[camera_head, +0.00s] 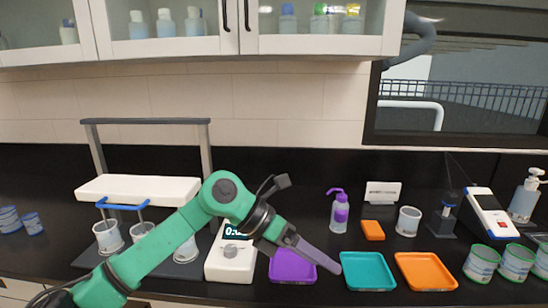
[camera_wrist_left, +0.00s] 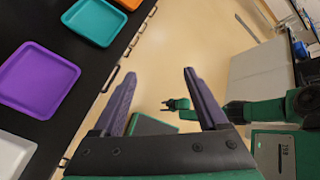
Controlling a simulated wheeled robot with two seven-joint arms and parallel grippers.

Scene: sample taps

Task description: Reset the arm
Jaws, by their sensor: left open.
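My left arm, green, comes in from the left in the head view and reaches across the front of the counter. Its gripper (camera_head: 336,266) points to the right and down, in front of the purple tray (camera_head: 280,270) and near the teal tray (camera_head: 367,271). In the left wrist view, my left gripper (camera_wrist_left: 159,72) has its two fingers wide apart with nothing between them but floor. It is out beyond the counter's front edge. My right gripper (camera_wrist_left: 178,104) shows small and dark there, at the end of a green arm; its jaws are too small to judge.
An orange tray (camera_head: 426,271) lies right of the teal one. A white scale (camera_head: 230,258) and a rack (camera_head: 150,188) with hanging cups stand left. A purple-capped wash bottle (camera_head: 340,212), an orange block (camera_head: 373,230) and several cups (camera_head: 481,263) stand right. Cabinets (camera_head: 170,25) hang above.

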